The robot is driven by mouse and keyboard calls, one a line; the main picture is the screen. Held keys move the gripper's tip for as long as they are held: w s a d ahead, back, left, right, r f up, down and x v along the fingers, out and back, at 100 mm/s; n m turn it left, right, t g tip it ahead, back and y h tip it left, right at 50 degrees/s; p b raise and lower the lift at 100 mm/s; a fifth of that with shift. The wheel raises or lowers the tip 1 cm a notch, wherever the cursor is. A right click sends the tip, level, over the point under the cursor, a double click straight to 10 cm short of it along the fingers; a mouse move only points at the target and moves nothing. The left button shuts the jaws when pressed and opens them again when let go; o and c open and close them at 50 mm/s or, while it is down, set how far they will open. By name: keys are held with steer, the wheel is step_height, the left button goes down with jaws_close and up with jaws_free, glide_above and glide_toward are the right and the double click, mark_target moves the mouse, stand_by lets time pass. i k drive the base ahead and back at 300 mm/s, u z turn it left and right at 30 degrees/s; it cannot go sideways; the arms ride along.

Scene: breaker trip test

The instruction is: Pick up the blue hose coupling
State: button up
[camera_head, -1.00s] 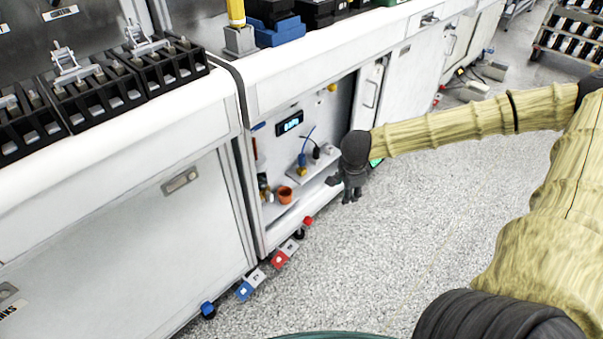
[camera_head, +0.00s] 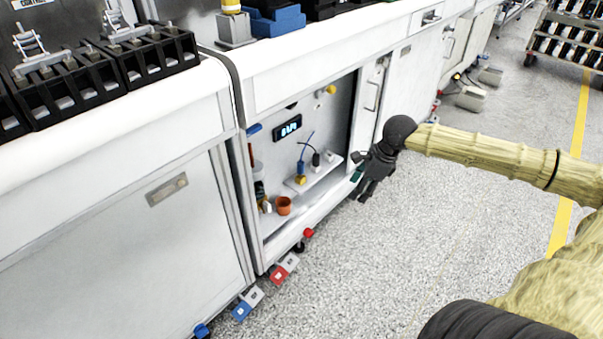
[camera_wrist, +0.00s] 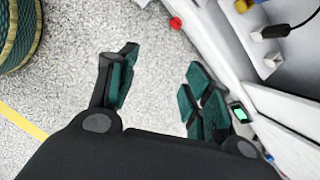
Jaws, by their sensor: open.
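The blue hose coupling (camera_head: 301,168) appears as a small blue piece with a thin blue hose rising from it. It stands on a brass-coloured fitting on the white shelf (camera_head: 323,174) inside the open cabinet bay. My gripper (camera_head: 360,178) is open and empty, outside the bay to the right of the shelf, with clear space between it and the coupling. In the wrist view my gripper (camera_wrist: 162,62) has its fingers spread over bare floor. The shelf shows at the upper right there, and the coupling is mostly out of that frame.
A black plug (camera_head: 316,159) with a dark cable stands beside the coupling. An orange cup (camera_head: 284,205) sits lower in the bay, beneath a lit display (camera_head: 288,128). The bay's side walls and white counter (camera_head: 300,50) bound the opening. The floor in front is free.

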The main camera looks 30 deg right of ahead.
mark_target(300, 167)
steer(key=i, duration=0.85)
steer(key=u, duration=0.05)
